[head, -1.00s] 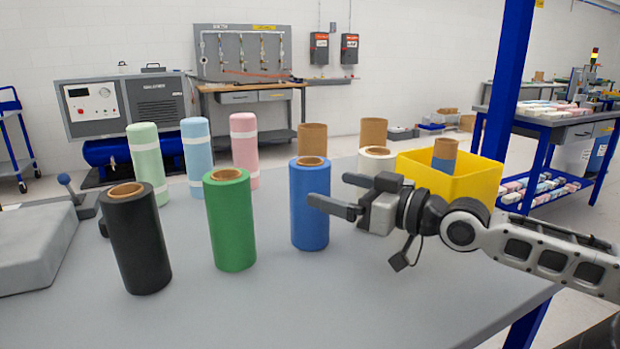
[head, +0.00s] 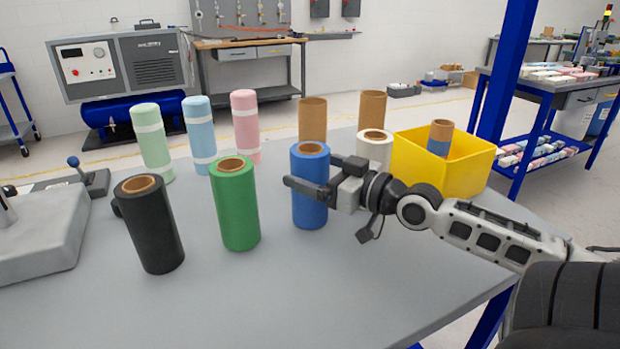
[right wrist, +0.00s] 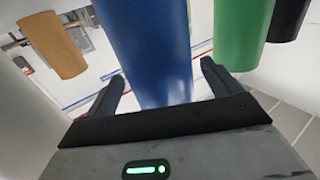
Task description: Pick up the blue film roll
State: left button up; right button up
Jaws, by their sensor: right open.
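The blue film roll (head: 309,212) stands upright on the grey table, with a brown core showing at its top. My right gripper (head: 312,176) is open around the upper part of the roll, one finger in front of it and the other partly hidden behind it. In the right wrist view, the blue roll (right wrist: 150,50) stands between the two spread fingers of the gripper (right wrist: 162,88). I cannot tell whether the fingers touch it. My left gripper is not in view.
A green roll (head: 236,205) and a black roll (head: 150,228) stand left of the blue one. A white roll (head: 373,150) and brown cores (head: 312,118) stand behind it. A yellow bin (head: 465,165) is at the right. The table front (head: 290,290) is clear.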

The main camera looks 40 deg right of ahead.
jog(key=shift+p+x, duration=0.45)
jog(key=shift+x, duration=1.15)
jog(key=shift+c, duration=0.3)
jog(key=c, duration=1.3)
